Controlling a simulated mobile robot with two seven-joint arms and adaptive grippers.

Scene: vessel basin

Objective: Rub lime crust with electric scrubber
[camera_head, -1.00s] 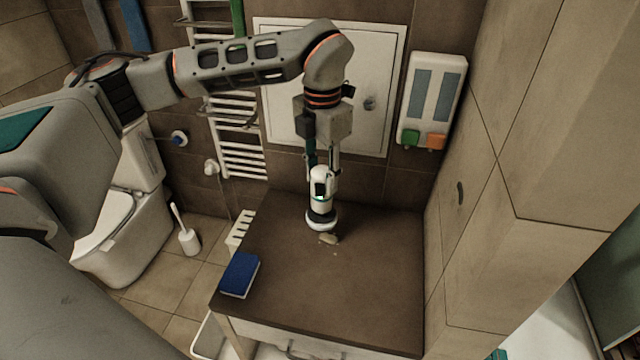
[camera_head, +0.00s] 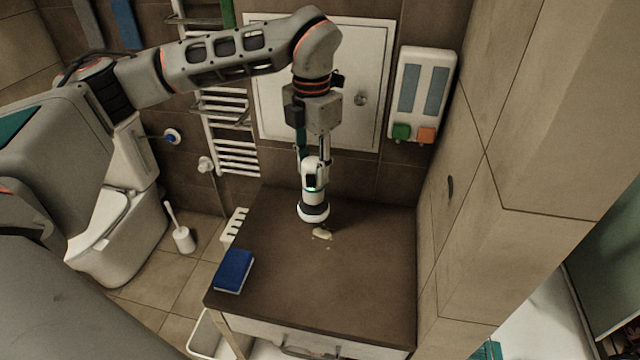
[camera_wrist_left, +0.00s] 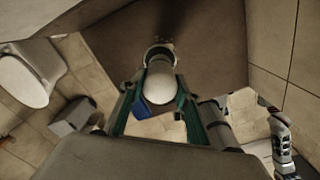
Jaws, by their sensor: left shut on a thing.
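My left gripper (camera_head: 312,160) is shut on the white electric scrubber (camera_head: 313,188) and holds it upright, head down, over the brown countertop (camera_head: 350,280). A small green light shows on the scrubber's body. The pale lime crust (camera_head: 322,233) is a small patch on the countertop, just in front of the scrubber's round head. Whether the head touches the top I cannot tell.
A blue sponge-like block (camera_head: 234,271) lies at the countertop's left front corner. A beige wall (camera_head: 455,215) closes the right side, and a dispenser (camera_head: 422,95) hangs behind. A toilet (camera_head: 118,235) and brush (camera_head: 182,237) stand left. The countertop's front right is clear.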

